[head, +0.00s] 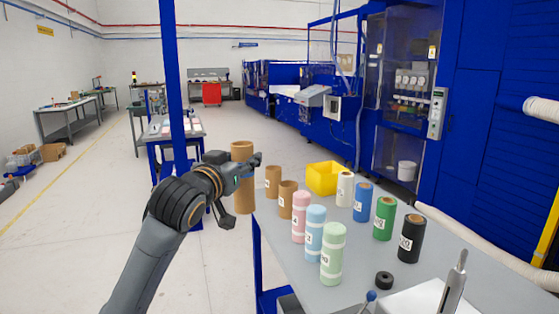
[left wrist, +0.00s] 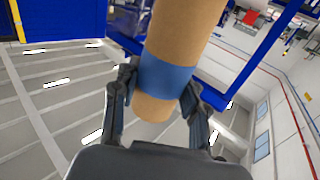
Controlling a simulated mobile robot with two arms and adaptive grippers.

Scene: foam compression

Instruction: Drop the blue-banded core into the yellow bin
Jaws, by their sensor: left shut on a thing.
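The blue-banded core is a brown cardboard tube (head: 243,200) with a blue band. In the head view it stands upright in my left gripper (head: 246,172), just off the table's left edge. In the left wrist view the fingers (left wrist: 158,92) are closed on both sides of the core at its blue band (left wrist: 166,76). The yellow bin (head: 324,178) sits at the back of the grey table, to the right of the held core and apart from it. The bin's inside is mostly hidden. My right gripper is not in view.
Two brown cores (head: 287,199) stand between the held core and the bin. Pink (head: 300,217), light blue (head: 315,233) and light green rolls (head: 333,254) stand in front. White, blue, green and black rolls (head: 411,238) stand to the right. A small black ring (head: 384,280) lies near the front.

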